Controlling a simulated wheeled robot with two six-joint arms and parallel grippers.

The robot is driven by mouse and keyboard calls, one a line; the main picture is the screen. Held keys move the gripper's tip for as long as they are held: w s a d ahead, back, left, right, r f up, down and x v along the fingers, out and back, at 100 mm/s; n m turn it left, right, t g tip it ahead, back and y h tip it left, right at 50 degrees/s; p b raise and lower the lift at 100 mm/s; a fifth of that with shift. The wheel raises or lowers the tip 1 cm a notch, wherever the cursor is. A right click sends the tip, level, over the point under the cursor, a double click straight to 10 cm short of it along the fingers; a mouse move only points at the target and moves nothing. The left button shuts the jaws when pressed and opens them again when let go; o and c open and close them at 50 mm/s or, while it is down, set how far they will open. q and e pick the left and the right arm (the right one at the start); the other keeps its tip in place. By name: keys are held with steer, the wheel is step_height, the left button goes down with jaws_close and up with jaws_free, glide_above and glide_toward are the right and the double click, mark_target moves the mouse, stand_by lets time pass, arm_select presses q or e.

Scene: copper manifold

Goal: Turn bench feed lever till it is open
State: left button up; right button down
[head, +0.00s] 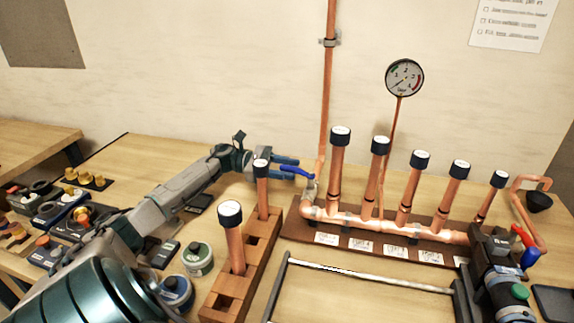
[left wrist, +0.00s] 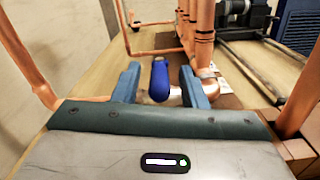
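The blue feed lever (head: 297,171) sits on a valve at the left end of the copper manifold (head: 345,219), beside the tall vertical pipe. In the head view it slants slightly down to the right. My left gripper (head: 284,169) is at the lever. In the left wrist view the blue lever (left wrist: 160,80) lies between the two blue fingers of my left gripper (left wrist: 160,85). The fingers are open, with a gap visible on each side of the lever. The lever's far end and the valve body are partly hidden there. My right gripper is not in view.
Several capped copper pipes stand on the manifold, with a round gauge (head: 404,78) behind. A wooden block (head: 222,290) holds two capped pipes close to my left arm. A metal frame (head: 370,277) and dark machine (head: 498,262) stand in front. Tins and tools crowd the left.

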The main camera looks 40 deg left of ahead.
arm_select(q)
steer(key=shift+d, duration=0.1)
jaws_close()
steer(key=shift+s+d+r+n+t+y+p, duration=0.15)
steer(key=shift+s+n+t+y+p, duration=0.1)
steer(key=shift+n+t+y+p, duration=0.35)
steer(key=n+t+y+p, duration=0.1)
steer(key=t+p, duration=0.1)
steer(key=p, duration=0.2)
steer(key=s+d+n+t+y+p, duration=0.1)
steer(key=n+t+y+p, duration=0.1)
steer(key=p, duration=0.1)
steer(key=shift+s+d+p, duration=0.15)
steer(key=shift+p, duration=0.25)
